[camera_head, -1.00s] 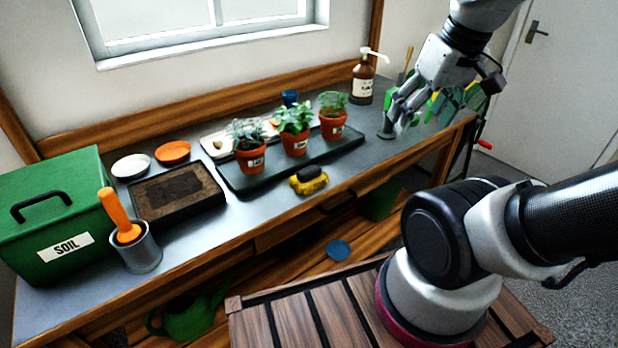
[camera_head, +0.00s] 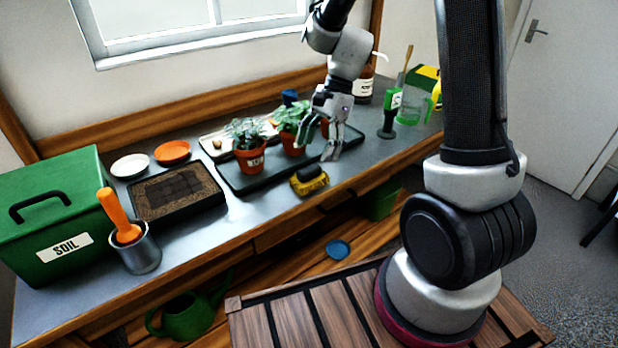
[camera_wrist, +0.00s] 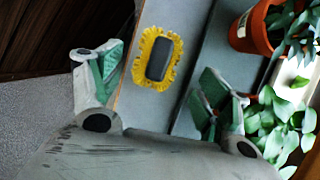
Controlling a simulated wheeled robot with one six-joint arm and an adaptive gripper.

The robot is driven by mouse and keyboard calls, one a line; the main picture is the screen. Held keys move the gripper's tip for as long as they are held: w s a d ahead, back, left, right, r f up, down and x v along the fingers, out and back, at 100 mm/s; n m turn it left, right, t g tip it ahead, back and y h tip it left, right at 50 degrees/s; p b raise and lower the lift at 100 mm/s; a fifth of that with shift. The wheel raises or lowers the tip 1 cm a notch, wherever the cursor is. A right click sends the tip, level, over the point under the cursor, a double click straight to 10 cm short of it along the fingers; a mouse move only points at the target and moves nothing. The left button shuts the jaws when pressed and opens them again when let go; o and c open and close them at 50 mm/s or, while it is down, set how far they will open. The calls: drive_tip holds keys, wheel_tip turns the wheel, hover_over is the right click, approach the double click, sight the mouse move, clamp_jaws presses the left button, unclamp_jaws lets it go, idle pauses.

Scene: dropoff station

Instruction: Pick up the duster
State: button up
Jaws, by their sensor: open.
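The duster (camera_head: 309,181) has a yellow fringed edge and a dark grey top. It lies on the grey bench top by the front edge, just in front of the black plant tray (camera_head: 235,185). In the wrist view the duster (camera_wrist: 157,59) lies ahead of my gripper (camera_wrist: 155,95), between the two spread fingers and apart from both. In the head view my gripper (camera_head: 320,150) is open and empty above the right part of the tray, up and to the right of the duster. It hides the rightmost potted plant there.
Potted plants (camera_head: 249,158) stand in the tray close behind the duster; one pot (camera_wrist: 250,32) is near my right finger in the wrist view. A green tool (camera_head: 389,115) stands to the right. A soil tray (camera_head: 176,191) is left. The bench front edge is close.

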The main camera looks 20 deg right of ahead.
sight(311, 167)
drive_tip(key=shift+a+f, duration=0.1)
drive_tip(key=shift+f, duration=0.1)
drive_tip(key=x, duration=0.7)
drive_tip(key=shift+f, duration=0.3)
drive_tip(key=shift+c, duration=0.4)
drive_tip(key=c, duration=1.1)
wheel_tip(311, 167, up, 10)
drive_tip(key=shift+r, duration=0.1)
